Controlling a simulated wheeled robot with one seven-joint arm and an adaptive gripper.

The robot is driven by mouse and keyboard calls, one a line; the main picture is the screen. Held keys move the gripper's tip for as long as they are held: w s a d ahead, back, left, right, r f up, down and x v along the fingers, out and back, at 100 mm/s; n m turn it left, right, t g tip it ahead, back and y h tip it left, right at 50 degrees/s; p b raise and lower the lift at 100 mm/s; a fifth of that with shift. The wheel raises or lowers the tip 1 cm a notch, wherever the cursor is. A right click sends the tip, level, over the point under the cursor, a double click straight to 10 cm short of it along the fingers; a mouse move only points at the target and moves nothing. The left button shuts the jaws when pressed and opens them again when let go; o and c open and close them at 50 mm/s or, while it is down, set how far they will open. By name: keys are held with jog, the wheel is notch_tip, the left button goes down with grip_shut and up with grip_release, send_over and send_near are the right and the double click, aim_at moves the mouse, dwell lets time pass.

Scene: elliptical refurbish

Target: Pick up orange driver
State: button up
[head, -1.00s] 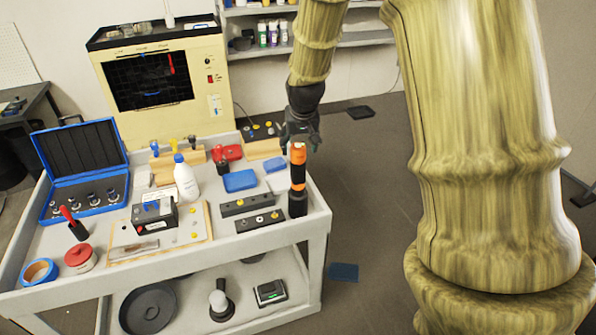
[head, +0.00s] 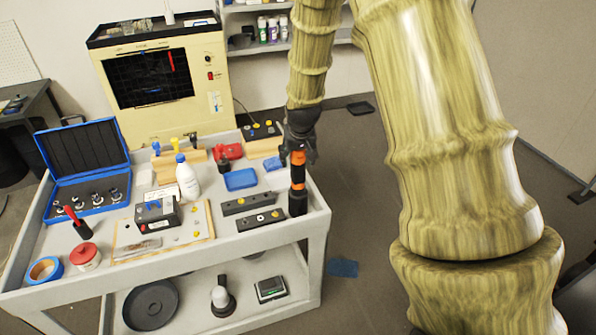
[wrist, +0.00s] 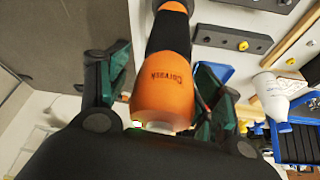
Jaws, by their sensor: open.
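The orange driver (head: 298,174) stands upright near the right edge of the cart top, orange with black bands and a dark base. In the wrist view the orange driver (wrist: 163,95) lies between the two fingers, its printed orange end close to the palm. My gripper (head: 298,148) is at the top of the driver in the head view, partly behind it. In the wrist view my gripper (wrist: 160,88) is open, with green-padded fingers on either side of the driver. I cannot tell whether either pad touches it.
Two dark bars (head: 260,220) lie just left of the driver. A blue box (head: 240,179), a white bottle (head: 187,178) and an open blue case (head: 85,165) stand farther left on the cart (head: 315,215). The floor right of the cart is mostly clear.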

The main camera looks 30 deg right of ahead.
jog(key=c, duration=1.4)
jog(key=shift+c, duration=0.2)
jog(key=shift+r, duration=0.1)
jog(key=shift+r+b, duration=1.4)
jog(key=shift+r, duration=3.55)
